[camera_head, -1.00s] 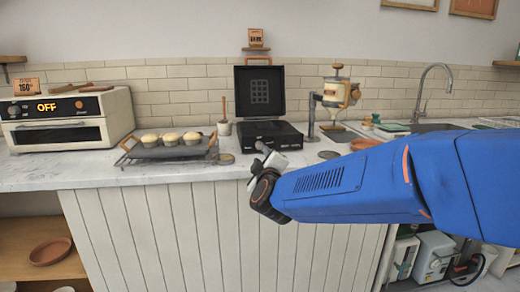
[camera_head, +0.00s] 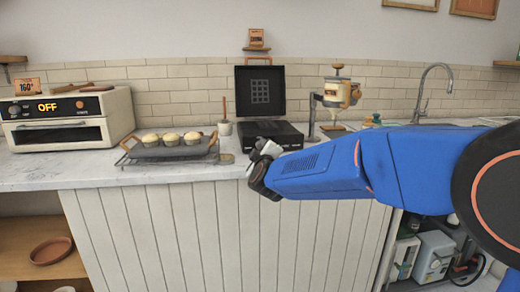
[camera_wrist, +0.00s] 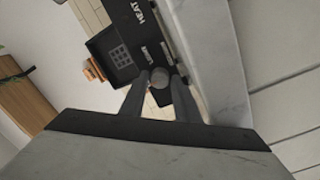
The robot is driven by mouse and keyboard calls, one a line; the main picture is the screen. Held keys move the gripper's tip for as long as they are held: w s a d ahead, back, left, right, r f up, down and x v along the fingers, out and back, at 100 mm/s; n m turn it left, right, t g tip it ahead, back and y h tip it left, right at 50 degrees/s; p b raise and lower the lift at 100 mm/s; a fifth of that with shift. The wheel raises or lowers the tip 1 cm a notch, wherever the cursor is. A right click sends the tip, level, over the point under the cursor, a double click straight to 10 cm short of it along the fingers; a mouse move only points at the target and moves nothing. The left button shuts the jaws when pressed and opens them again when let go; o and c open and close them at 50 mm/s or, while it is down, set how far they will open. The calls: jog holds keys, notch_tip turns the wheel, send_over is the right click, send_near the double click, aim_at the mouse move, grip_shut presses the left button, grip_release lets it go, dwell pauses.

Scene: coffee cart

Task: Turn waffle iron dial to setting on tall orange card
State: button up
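The black waffle iron (camera_head: 273,131) stands on the counter with its gridded lid (camera_head: 260,90) raised. In the wrist view its front panel (camera_wrist: 140,40) carries white lettering, including "HEAT". A round grey dial (camera_wrist: 160,78) with a small orange mark lies between the fingertips of my gripper (camera_wrist: 160,82). The fingers are apart, on either side of the dial; contact is unclear.
An oven (camera_head: 60,132) reading OFF carries another orange card (camera_head: 27,86) marked 160°. A batter dispenser (camera_head: 337,93) stands right of the iron.

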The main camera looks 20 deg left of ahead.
grip_shut()
